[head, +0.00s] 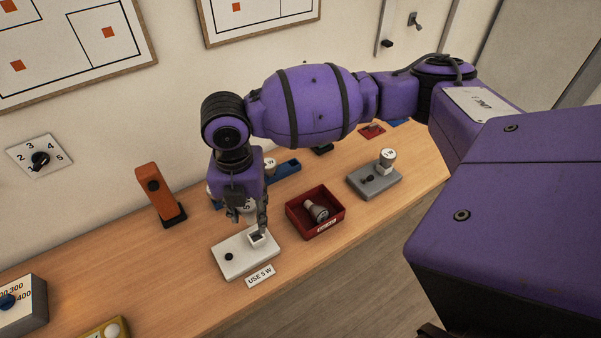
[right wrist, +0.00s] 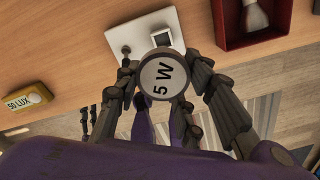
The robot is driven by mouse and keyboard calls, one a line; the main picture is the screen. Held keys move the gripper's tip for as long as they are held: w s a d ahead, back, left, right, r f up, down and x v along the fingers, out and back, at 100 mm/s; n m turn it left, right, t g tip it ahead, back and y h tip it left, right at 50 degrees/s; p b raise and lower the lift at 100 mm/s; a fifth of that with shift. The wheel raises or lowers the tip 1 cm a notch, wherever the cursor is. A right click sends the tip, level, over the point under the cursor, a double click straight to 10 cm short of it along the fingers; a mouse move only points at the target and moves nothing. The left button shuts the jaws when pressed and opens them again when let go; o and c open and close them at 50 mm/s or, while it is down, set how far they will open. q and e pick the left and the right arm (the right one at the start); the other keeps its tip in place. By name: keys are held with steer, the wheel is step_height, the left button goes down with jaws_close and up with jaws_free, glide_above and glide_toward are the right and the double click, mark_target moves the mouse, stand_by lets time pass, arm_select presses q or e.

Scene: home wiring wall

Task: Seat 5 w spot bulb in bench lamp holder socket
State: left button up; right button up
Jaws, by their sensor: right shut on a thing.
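My right gripper (head: 251,217) is shut on the 5 W spot bulb, whose round white face (right wrist: 163,77) reads "5 W" in the right wrist view. In the head view the fingers mostly hide the bulb. The white bench lamp holder (head: 235,262) lies under the gripper, with a square socket (head: 258,237) and a black knob. The socket's dark opening (right wrist: 161,39) shows uncovered just beyond the bulb in the right wrist view, so bulb and socket look apart. Dark fingers, seemingly my left gripper (right wrist: 89,122), show small below the bench edge; their opening is unclear.
A red tray (head: 297,224) holding another bulb stands right of the holder. A grey base (head: 388,185) with an upright bulb is farther right. A "USE 5 W" label (head: 261,276) lies in front. An orange device (head: 158,193) and blue tray (head: 285,173) stand behind.

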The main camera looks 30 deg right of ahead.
mark_target(251, 219)
steer(key=shift+w+d, duration=0.15)
steer(key=shift+d, duration=0.05)
step_height(251, 219, down, 3)
steer(key=shift+f, duration=0.2)
steer(key=shift+a+f+b, duration=0.1)
steer(key=shift+f+b, duration=0.35)
steer(key=shift+f, duration=0.5)
arm_select(q)
steer(key=shift+s+a+f, duration=0.15)
steer(key=shift+s+f, duration=0.05)
steer(key=shift+f, duration=0.1)
arm_select(e)
steer(key=shift+f, duration=0.35)
arm_select(q)
steer(key=shift+f, duration=0.1)
arm_select(e)
steer(key=shift+r, duration=0.1)
arm_select(q)
steer(key=shift+w+r, duration=0.2)
steer(key=shift+r, duration=0.05)
steer(key=shift+w+r, duration=0.25)
steer(key=shift+r, duration=0.1)
